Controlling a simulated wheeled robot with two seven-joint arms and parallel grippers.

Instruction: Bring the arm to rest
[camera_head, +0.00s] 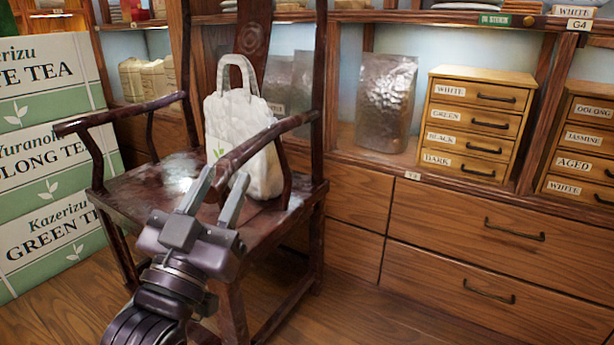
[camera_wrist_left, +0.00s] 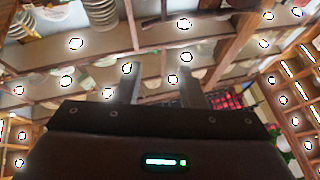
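My left gripper (camera_head: 216,190) is raised in front of the wooden armchair (camera_head: 150,205), its fingers pointing up and apart with nothing between them. In the left wrist view its two fingers (camera_wrist_left: 158,84) also show apart and empty, against the ceiling. In the head view the fingers overlap the chair's near armrest; whether they touch it I cannot tell. A white bag (camera_head: 240,125) with a green leaf print stands upright on the chair seat, behind the gripper and apart from it. My right gripper is in neither view.
Stacked tea boxes (camera_head: 45,150) stand at the left. A small drawer cabinet (camera_head: 476,125) and a silvery pouch (camera_head: 386,100) stand on the shelf at the right, above large wooden drawers (camera_head: 470,240). Bare wooden floor (camera_head: 370,315) shows at the bottom.

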